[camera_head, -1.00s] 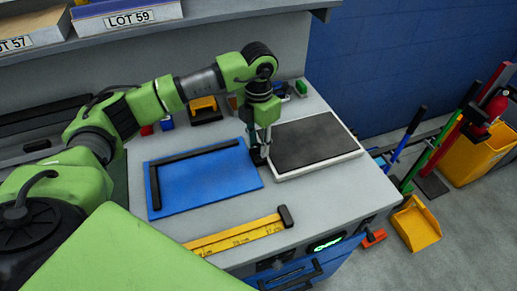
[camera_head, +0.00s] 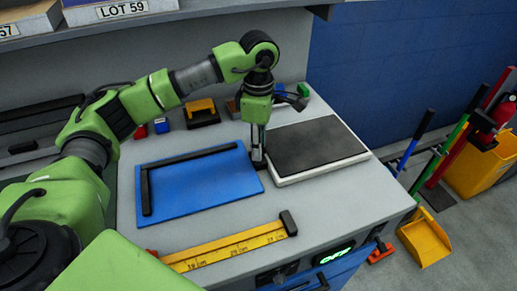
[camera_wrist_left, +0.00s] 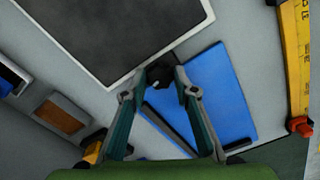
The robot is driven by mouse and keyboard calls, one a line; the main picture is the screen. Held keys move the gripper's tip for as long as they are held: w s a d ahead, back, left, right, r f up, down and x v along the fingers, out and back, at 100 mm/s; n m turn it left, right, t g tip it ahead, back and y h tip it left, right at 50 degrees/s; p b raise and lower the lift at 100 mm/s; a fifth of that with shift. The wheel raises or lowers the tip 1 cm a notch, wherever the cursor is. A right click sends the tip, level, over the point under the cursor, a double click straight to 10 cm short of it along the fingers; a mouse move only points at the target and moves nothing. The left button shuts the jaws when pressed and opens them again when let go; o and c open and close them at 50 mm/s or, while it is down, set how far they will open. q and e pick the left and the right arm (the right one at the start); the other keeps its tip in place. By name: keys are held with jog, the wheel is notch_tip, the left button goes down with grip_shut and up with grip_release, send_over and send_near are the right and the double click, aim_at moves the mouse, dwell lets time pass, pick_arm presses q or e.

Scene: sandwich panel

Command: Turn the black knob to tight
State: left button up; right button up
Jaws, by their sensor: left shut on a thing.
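My left gripper (camera_head: 258,157) points down at the worktop, in the narrow gap between the blue board (camera_head: 205,184) and the dark-topped white panel (camera_head: 318,148). In the left wrist view its two fingers (camera_wrist_left: 163,80) are closed on the black knob (camera_wrist_left: 164,77). The knob sits beside the panel's corner and the edge of the blue board, and the fingers hide much of it. Any mark or pointer on the knob is too small to read. My right gripper is not in view.
A black L-shaped bar (camera_head: 147,190) lies on the blue board. A yellow ruler (camera_head: 225,248) lies along the front edge. Small coloured blocks and a yellow-handled item (camera_head: 201,112) stand at the back. Clear grey worktop (camera_head: 330,200) lies in front of the panel.

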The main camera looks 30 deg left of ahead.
pick_arm(q)
jog(key=shift+w+m+b, duration=0.1)
jog(key=shift+m+b, duration=0.4)
jog(key=shift+m, duration=1)
jog(key=o, duration=1.1)
notch_tip(320, 180, up, 12)
jog(key=shift+r, duration=0.1)
